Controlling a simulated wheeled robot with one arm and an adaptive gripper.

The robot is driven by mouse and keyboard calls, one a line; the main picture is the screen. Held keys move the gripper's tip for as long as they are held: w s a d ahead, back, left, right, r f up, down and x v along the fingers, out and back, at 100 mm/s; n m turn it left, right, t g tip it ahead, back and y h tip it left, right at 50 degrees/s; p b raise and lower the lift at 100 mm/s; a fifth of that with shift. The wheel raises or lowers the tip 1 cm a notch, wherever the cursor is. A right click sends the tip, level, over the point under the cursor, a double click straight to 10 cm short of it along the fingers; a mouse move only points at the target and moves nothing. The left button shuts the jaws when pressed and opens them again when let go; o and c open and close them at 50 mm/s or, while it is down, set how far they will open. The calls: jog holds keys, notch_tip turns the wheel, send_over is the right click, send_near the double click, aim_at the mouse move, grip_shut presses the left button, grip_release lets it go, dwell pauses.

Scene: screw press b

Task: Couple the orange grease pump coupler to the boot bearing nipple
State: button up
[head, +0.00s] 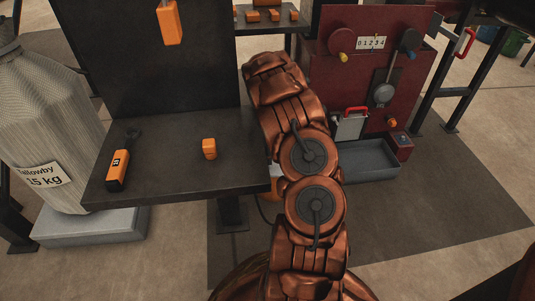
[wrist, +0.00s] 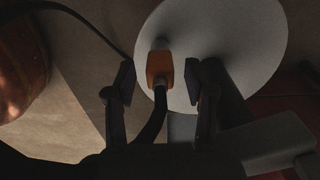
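In the wrist view, an orange block-like piece (wrist: 159,66), apparently the coupler, has a dark hose running down from it and a short grey end at its top. My gripper (wrist: 159,82) is open, with one dark finger on each side of the orange piece and a gap on both sides. A pale round disc (wrist: 235,40) lies behind it. In the head view my arm hides the gripper; a bit of orange (head: 271,188) shows beside my arm at the table's right edge. I cannot make out the boot bearing nipple in either view.
A dark table (head: 170,185) holds an orange-handled tool (head: 117,172) and a small orange block (head: 209,149). Another orange piece (head: 169,24) hangs above. A maroon machine (head: 335,65) with a counter and a grey tray (head: 365,160) stand right of my arm. A sack (head: 50,110) stands left.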

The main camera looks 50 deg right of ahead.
grip_shut()
dwell(0.6)
